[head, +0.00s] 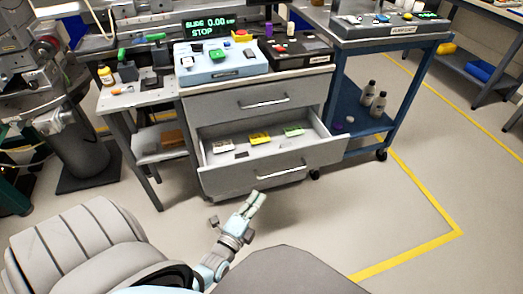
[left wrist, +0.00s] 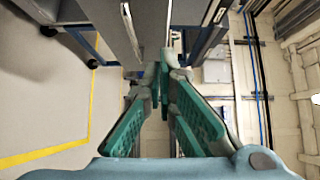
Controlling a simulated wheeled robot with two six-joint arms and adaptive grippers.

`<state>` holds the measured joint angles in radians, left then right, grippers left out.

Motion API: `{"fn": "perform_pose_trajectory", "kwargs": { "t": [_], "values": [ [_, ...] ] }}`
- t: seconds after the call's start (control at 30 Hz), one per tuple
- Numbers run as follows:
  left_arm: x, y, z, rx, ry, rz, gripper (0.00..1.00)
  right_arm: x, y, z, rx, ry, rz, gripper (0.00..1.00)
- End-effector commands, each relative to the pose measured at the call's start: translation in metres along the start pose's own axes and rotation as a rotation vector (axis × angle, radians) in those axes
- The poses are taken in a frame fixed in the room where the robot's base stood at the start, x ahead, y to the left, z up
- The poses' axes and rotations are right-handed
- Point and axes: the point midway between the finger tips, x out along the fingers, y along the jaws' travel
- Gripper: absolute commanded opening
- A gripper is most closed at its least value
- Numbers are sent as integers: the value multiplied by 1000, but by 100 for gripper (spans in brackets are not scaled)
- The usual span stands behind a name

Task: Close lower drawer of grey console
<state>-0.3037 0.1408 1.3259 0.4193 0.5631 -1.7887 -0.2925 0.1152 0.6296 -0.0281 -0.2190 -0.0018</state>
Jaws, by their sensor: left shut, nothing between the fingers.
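The grey console (head: 235,103) stands in the middle of the head view. Its lower drawer (head: 230,181) is pulled out, with a bar handle (head: 281,172) on its front. Several small items, white, yellow and green, lie inside it. The upper drawer (head: 225,105) is shut. My left gripper (head: 255,200) is shut and empty, in front of and below the lower drawer's front in the picture. In the left wrist view its green-padded fingers (left wrist: 163,70) are together, close to a grey panel with a handle (left wrist: 131,22). I cannot tell whether they touch it. My right gripper is out of view.
A blue cart (head: 360,120) with bottles on its shelf stands right of the console. A small side table (head: 135,97) is on the left. Open floor with a yellow line (head: 405,257) lies to the right. A grey rounded seat-like shape (head: 85,245) is at lower left.

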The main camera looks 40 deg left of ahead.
Motion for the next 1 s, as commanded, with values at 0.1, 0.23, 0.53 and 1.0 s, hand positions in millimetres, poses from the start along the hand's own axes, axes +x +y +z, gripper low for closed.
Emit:
{"fn": "perform_pose_trajectory", "kwargs": {
  "t": [0.1,0.23,0.53,1.0],
  "values": [
    [14,-5,0,6,-2,-7,0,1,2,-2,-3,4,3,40],
    [39,-4,0,7,-1,-6,0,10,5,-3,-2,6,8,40],
    [102,-1,4,8,0,-3,0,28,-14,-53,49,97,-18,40],
    [124,-5,28,5,0,1,0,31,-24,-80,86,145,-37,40]
  ]
}}
